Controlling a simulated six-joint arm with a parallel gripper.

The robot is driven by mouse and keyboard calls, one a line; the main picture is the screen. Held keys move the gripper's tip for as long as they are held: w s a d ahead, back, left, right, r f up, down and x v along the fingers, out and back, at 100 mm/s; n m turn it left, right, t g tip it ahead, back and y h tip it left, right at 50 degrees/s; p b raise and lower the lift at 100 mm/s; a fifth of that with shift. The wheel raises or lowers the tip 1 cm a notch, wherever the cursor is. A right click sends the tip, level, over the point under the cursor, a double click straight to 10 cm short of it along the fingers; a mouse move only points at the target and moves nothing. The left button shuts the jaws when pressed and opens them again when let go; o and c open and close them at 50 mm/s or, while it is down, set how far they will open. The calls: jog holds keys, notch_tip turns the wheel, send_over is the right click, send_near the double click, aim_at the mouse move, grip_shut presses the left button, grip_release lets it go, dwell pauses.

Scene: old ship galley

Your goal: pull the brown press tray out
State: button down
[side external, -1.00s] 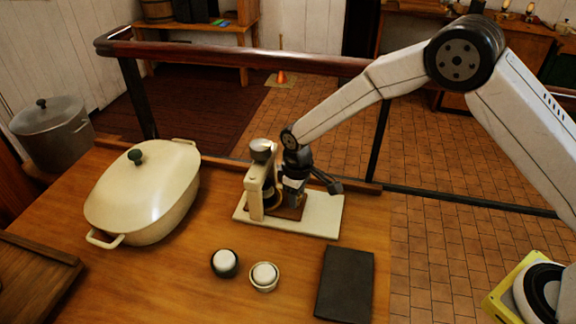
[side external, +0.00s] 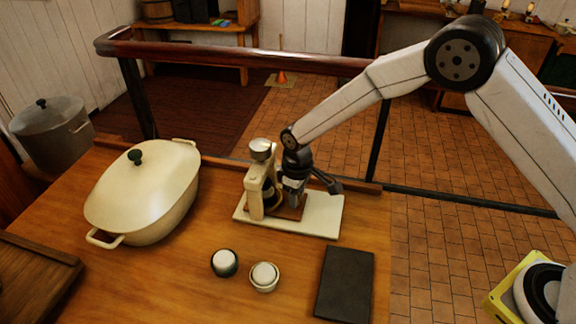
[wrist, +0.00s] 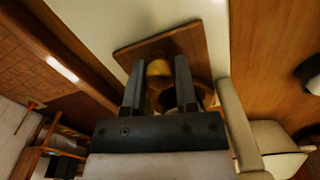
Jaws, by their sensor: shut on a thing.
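The brown press tray (side external: 289,213) lies on the white base board (side external: 322,216) of a small cream press (side external: 255,193). In the wrist view the tray (wrist: 140,49) is a flat brown plate with a brass knob (wrist: 158,69) standing on it. My gripper (wrist: 157,75) reaches down over the tray with one finger on each side of the knob, shut on it. In the side view my gripper (side external: 295,199) is low beside the press, and its fingertips are partly hidden. A dark ring behind the knob is partly hidden by the fingers.
A large cream lidded pot (side external: 145,190) stands to the left. A railing (side external: 240,57) runs behind the table.

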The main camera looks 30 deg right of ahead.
jog(key=shift+s+d, duration=3.25)
jog(key=shift+d, duration=0.05)
jog(key=shift+r, duration=0.1)
jog(key=shift+c, duration=1.9)
grip_release()
jog(key=shift+r, duration=0.1)
notch_tip(320, 180, up, 8)
jog(key=shift+f, duration=0.2)
